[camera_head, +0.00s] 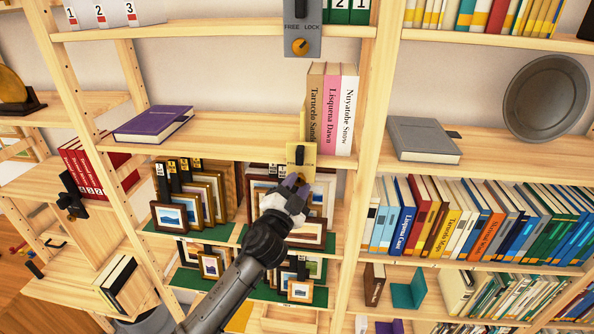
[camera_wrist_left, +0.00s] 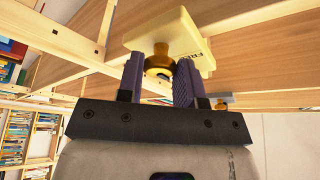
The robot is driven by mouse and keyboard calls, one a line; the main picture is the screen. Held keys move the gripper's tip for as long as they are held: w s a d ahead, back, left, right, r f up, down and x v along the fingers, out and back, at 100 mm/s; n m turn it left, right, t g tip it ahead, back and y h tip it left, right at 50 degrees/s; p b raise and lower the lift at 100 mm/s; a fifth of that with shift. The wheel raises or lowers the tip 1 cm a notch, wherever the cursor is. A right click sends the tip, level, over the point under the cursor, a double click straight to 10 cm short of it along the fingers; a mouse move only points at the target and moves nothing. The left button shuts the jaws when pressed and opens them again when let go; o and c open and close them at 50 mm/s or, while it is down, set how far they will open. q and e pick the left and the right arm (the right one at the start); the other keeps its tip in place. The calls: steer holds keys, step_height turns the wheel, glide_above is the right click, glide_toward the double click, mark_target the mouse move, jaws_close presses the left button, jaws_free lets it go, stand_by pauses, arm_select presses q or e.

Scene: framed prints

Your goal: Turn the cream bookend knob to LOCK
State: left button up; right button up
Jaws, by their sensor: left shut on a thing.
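The cream bookend (camera_head: 301,158) stands on the middle shelf in the head view, its FREE and LOCK lettering partly visible. Books stand beside it. Its knob is mostly hidden behind my fingers there. In the left wrist view the cream plate (camera_wrist_left: 165,32) and its round amber-coloured knob (camera_wrist_left: 158,62) show, with the knob between my two purple fingers. My left gripper (camera_head: 296,182) is shut on the knob; it also shows in the left wrist view (camera_wrist_left: 159,78). The knob's pointer direction cannot be told. My right gripper is not in view.
A grey bookend (camera_head: 302,20) with an orange knob (camera_head: 300,46) hangs above, also marked FREE and LOCK. A purple book (camera_head: 155,122) lies left on the shelf, a grey book (camera_head: 422,138) right. Framed prints (camera_head: 200,195) stand below, near my forearm.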

arm_select(q)
steer(key=m+g+p, duration=0.1)
steer(key=m+p, duration=0.2)
steer(key=p, duration=0.1)
steer(key=r+m+g+p, duration=0.1)
steer(key=m+p, duration=0.3)
steer(key=p, duration=0.1)
steer(key=shift+a+r+g+h, duration=0.1)
steer(key=shift+g+h, duration=0.2)
steer(key=shift+g, duration=0.1)
steer(key=shift+f+m+g+p, duration=0.25)
steer(key=shift+m+g+p, duration=0.25)
steer(key=shift+m+p, duration=0.95)
steer(key=o, duration=0.9)
steer(key=shift+s+a+f, duration=0.1)
steer(key=shift+s+a, duration=0.3)
steer(key=shift+s, duration=0.15)
steer(key=shift+b+v, duration=1.6)
steer(key=shift+v, duration=4.65)
